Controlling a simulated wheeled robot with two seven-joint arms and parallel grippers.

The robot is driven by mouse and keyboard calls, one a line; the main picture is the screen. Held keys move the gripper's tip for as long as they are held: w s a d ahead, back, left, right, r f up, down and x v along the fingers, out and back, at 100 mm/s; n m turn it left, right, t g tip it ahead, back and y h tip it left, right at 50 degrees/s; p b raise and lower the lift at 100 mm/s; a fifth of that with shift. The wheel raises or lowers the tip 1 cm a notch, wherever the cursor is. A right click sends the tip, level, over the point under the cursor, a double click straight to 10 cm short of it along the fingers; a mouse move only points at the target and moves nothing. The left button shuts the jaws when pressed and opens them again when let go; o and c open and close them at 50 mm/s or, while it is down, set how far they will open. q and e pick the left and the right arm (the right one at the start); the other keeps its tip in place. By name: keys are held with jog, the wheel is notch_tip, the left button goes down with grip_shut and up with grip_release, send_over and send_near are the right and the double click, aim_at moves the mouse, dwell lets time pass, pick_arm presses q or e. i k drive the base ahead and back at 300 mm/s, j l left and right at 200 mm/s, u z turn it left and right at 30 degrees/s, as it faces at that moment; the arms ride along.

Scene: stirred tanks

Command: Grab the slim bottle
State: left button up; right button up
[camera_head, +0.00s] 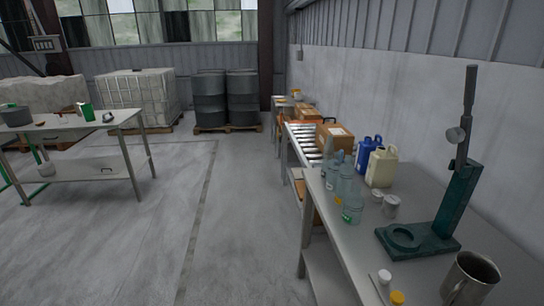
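Several clear bluish bottles stand close together near the left edge of the metal table (430,215) on the right. One slim bottle (329,149) with a narrow neck stands at the back of the group, partly hidden by the others. A wider clear bottle (346,178) and a squat bottle (352,211) with a green label stand in front of it. I cannot tell for certain which bottle is the slim one of the task. Neither of my grippers shows in the head view.
A blue jug (368,154), a cream jug (381,168) and small jars (391,206) stand right of the bottles. A green press stand (445,225) and a steel mug (470,280) are nearer. The floor left of the table is clear.

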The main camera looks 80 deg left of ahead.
aim_at(329, 148)
jog(key=u, duration=2.15)
jog(key=i, duration=0.1)
